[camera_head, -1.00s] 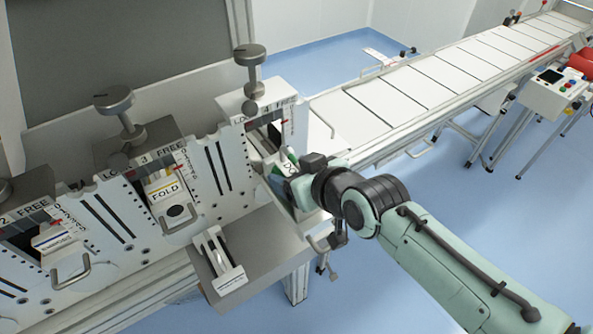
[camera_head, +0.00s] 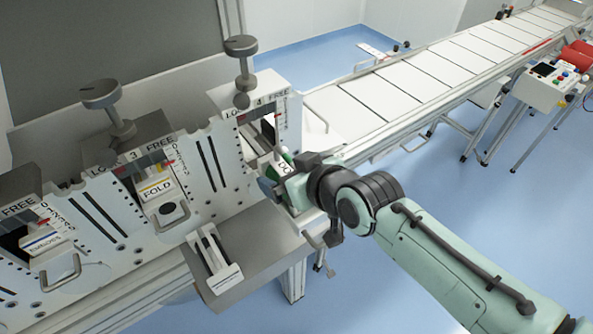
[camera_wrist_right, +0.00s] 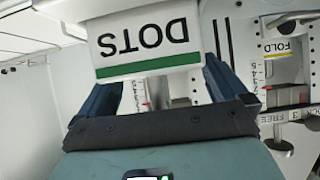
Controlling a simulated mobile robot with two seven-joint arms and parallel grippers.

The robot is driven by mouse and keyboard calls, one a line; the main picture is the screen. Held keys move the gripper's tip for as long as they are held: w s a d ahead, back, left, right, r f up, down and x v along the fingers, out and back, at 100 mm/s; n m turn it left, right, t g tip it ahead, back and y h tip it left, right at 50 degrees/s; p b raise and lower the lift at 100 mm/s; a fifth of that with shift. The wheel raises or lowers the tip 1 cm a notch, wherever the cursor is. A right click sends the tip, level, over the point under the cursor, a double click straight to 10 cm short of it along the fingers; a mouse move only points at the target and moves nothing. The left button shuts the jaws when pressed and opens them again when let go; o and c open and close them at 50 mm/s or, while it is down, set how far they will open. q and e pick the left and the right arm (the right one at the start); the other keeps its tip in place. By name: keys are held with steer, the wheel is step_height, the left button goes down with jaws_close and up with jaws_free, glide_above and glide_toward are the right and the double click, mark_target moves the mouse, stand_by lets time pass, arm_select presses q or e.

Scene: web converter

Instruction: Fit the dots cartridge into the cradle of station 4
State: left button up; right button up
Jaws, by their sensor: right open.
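The dots cartridge (camera_head: 284,169) is at the mouth of the rightmost station (camera_head: 258,106), whose number I cannot read clearly, and is partly hidden by my right gripper. Its white label with DOTS and a green stripe faces the right wrist view (camera_wrist_right: 147,42), upside down there. My right gripper (camera_head: 279,180) is open, with a dark blue finger on each side of the cartridge in the wrist view (camera_wrist_right: 157,80). I cannot tell whether the fingers touch it or how deep the cartridge sits in the cradle. My left gripper is not in view.
Neighbouring stations hold the FOLD cartridge (camera_head: 157,190) and another cartridge (camera_head: 42,240). A grey shelf (camera_head: 255,255) with a white slotted fixture (camera_head: 215,262) juts out below. A conveyor (camera_head: 430,75) runs off to the upper right. Tall knobs (camera_head: 241,60) stand above the stations.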

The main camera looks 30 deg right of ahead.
steer(key=v, duration=1.3)
steer(key=shift+s+r, duration=0.15)
